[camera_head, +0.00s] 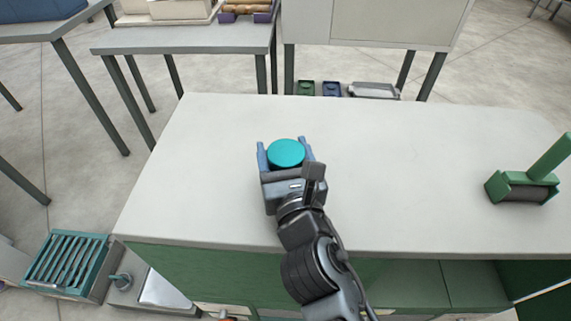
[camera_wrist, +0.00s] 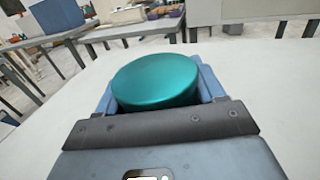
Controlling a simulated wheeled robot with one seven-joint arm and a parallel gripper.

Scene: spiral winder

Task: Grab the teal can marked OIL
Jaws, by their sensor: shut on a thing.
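The teal can (camera_head: 286,152) is between the two blue fingers of my gripper (camera_head: 285,148), over the left part of the white table. I see mainly its round teal top; no OIL marking shows in either view. In the wrist view the can (camera_wrist: 155,80) fills the space between the fingers of my gripper (camera_wrist: 158,88), which are shut on its sides. Its lower part is hidden behind the gripper body. I cannot tell whether its base touches the table.
The white table (camera_head: 420,150) is mostly bare. A green tool with a dark roller (camera_head: 525,187) lies at its right end. A grey side table (camera_head: 190,40) and a cabinet (camera_head: 375,22) stand beyond the far edge. A teal slatted crate (camera_head: 67,263) is at lower left.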

